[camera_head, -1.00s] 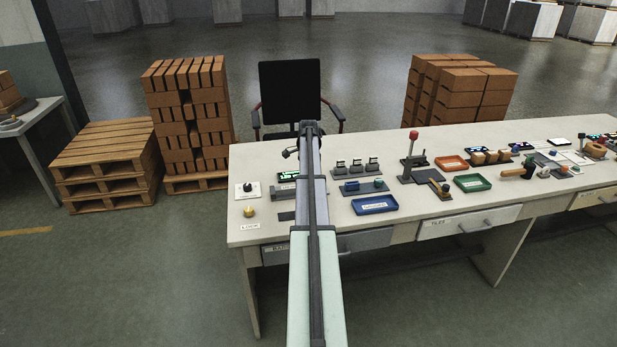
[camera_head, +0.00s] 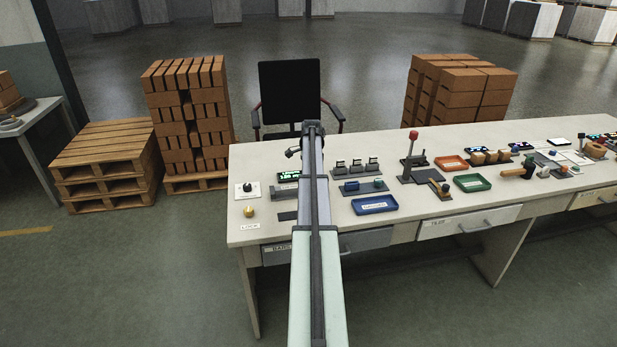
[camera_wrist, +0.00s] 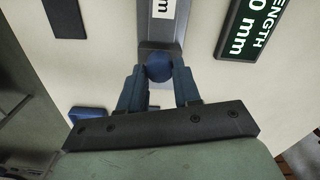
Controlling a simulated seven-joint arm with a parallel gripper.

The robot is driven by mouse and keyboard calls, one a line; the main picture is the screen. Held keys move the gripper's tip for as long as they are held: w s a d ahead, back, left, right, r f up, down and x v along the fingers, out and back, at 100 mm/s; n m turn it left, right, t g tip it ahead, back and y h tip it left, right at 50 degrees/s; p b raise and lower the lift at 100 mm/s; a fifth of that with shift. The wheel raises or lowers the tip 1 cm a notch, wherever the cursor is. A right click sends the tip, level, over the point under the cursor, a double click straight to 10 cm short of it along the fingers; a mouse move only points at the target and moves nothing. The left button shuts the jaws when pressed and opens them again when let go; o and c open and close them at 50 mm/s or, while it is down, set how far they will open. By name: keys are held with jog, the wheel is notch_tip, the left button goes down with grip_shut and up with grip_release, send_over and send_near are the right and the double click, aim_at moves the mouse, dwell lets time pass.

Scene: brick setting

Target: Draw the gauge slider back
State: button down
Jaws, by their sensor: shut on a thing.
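In the wrist view, the gauge slider shows a round blue knob (camera_wrist: 159,66) on a dark block at the end of a grey rail (camera_wrist: 162,30) with a white label. My gripper (camera_wrist: 158,79) has its two blue fingers shut on the knob, one on each side. A dark display (camera_wrist: 250,28) beside the rail reads "LENGTH" and "0 mm", with its left part cut off. In the head view, the gauge rail (camera_head: 286,191) and the lit display (camera_head: 289,175) show left of my arm, which hides the knob and fingers.
A black knob on a white plate (camera_head: 247,190) and a brass knob (camera_head: 249,211) stand left of the gauge. A row of grey blocks (camera_head: 356,166) and a blue tray (camera_head: 375,205) lie right of my arm. The bench's front edge is close.

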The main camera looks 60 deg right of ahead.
jog(key=shift+s+d, duration=0.85)
jog(key=c, duration=0.8)
grip_release()
notch_tip(320, 180, up, 14)
jog(key=shift+f, duration=0.1)
